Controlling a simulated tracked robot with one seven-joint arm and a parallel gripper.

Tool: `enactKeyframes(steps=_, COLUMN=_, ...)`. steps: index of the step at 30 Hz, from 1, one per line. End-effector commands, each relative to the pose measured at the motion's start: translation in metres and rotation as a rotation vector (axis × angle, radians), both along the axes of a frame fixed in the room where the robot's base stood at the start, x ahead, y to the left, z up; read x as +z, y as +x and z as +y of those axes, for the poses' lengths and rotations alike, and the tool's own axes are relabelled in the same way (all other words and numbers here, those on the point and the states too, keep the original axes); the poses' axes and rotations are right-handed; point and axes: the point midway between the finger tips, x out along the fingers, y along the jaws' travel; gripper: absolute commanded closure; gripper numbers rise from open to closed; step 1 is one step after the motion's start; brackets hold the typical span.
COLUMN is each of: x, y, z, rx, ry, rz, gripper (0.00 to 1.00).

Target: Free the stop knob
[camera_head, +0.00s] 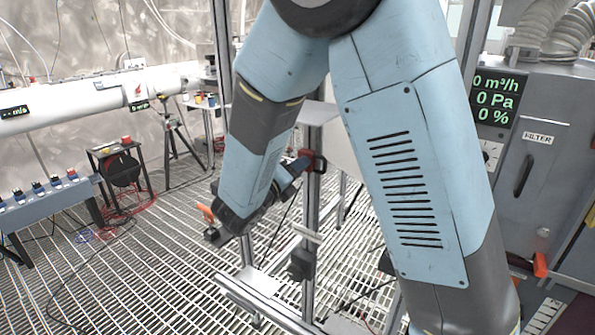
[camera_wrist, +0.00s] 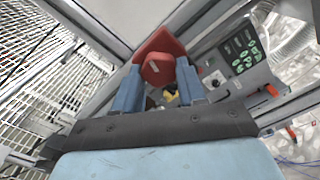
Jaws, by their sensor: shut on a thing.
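The stop knob (camera_wrist: 157,68) is a round red knob in front of a red housing (camera_wrist: 160,42). In the wrist view it sits between the two blue fingers of my gripper (camera_wrist: 158,76), which is shut on it. In the head view my gripper (camera_head: 298,166) reaches a small red part (camera_head: 318,161) on an upright metal post. My arm hides much of the surroundings there. A small yellow and dark part (camera_wrist: 170,95) shows between the fingers, too small to make out.
A grey filter cabinet (camera_head: 538,150) with a green readout stands at right. A white pipe (camera_head: 70,108) runs along the left wall. A blue-grey control box (camera_head: 45,200) and a dark reel (camera_head: 121,168) with red cable stand at left. Open grating floor (camera_head: 150,270) lies between.

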Motion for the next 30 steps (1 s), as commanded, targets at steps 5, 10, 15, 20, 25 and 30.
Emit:
enactKeyframes(steps=5, x=0.0003, y=-0.0003, z=0.0021, rx=0.006, ry=-0.119, rz=0.096, gripper=0.9)
enactKeyframes(steps=10, x=0.0008, y=-0.0003, z=0.0022, rx=0.007, ry=-0.216, rz=0.171, gripper=0.9)
enactKeyframes(steps=15, x=0.0013, y=-0.0004, z=0.0024, rx=0.007, ry=-0.287, rz=0.224, gripper=0.9)
enactKeyframes(steps=20, x=0.0016, y=-0.0004, z=0.0027, rx=0.008, ry=-0.328, rz=0.256, gripper=0.9)
enactKeyframes(steps=25, x=0.0017, y=-0.0004, z=0.0029, rx=0.009, ry=-0.348, rz=0.271, gripper=0.9)
enactKeyframes(steps=30, x=0.0017, y=-0.0004, z=0.0032, rx=0.009, ry=-0.353, rz=0.275, gripper=0.9)
